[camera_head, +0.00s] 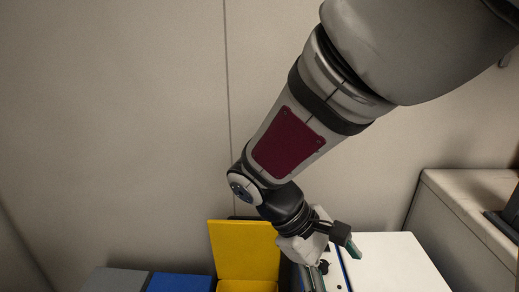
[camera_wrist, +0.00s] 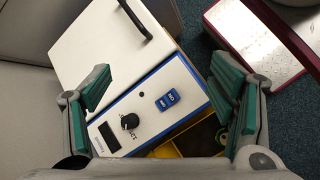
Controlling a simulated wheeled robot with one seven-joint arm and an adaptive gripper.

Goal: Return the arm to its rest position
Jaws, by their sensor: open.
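My gripper (camera_head: 332,264) is at the lower middle of the head view, at the end of my arm, which reaches down from the upper right. In the wrist view my gripper (camera_wrist: 163,75) is open, its green-padded fingers wide apart with nothing between them in its grasp. Beyond the fingers is a white box (camera_wrist: 105,45) with a blue-edged front panel, a black knob, a small dark display, a blue switch and a black handle. The white box also shows in the head view (camera_head: 395,262), to the right of the gripper.
A yellow bin (camera_head: 245,250) with a raised lid stands left of the gripper. A blue bin (camera_head: 181,283) and a grey bin (camera_head: 116,280) are further left. A light cabinet (camera_head: 465,225) stands at the right. A plain wall (camera_head: 110,120) is behind; space above the bins is clear.

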